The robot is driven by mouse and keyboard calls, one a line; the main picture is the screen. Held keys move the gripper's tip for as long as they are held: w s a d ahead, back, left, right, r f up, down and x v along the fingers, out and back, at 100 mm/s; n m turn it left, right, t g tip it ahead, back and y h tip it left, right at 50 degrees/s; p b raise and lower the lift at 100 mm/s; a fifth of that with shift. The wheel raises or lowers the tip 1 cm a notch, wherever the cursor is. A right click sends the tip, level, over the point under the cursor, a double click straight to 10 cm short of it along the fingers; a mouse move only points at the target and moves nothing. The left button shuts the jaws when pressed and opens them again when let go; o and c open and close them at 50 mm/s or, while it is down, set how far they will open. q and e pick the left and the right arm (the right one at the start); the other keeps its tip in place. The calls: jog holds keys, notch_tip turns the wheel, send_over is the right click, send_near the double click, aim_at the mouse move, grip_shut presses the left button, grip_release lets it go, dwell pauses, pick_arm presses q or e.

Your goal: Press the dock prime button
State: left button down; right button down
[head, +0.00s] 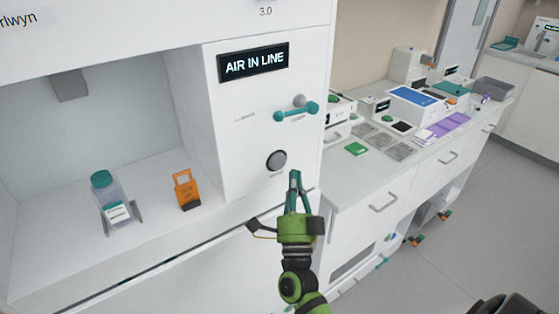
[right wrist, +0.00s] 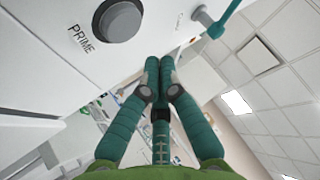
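The dock prime button (head: 276,160) is a round dark grey button on the white front panel of the machine, below the display and the teal lever. It also shows at the top of the right wrist view (right wrist: 118,20), beside the printed word PRIME. My right gripper (head: 295,177) is just below and right of the button in the head view, apart from it as far as I can tell. In the right wrist view its teal fingertips (right wrist: 159,72) are together with nothing between them. My left gripper is not in view.
The display (head: 253,62) reads AIR IN LINE. A teal lever (head: 296,109) sticks out above the button. A teal-capped bottle (head: 113,197) and an orange tag-like part (head: 186,189) stand in the bay at left. A cluttered counter (head: 345,189) lies to the right.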

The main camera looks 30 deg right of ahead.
aim_at(278, 162)
jog(key=shift+s, duration=1.15)
jog(key=shift+d, duration=0.1)
dwell(0.9)
jog(key=s+n+y, duration=0.1)
jog(key=n, duration=0.2)
jog(key=s+n+t+y+p, duration=0.1)
jog(key=n, duration=0.2)
jog(key=s+n+t+p, duration=0.1)
jog(key=n, duration=0.2)
jog(key=shift+s+y, duration=0.35)
jog(key=shift+y, duration=0.05)
jog(key=shift+w, duration=0.1)
jog(key=w+b, duration=0.3)
jog(key=w, duration=0.5)
jog(key=shift+w+a, duration=0.3)
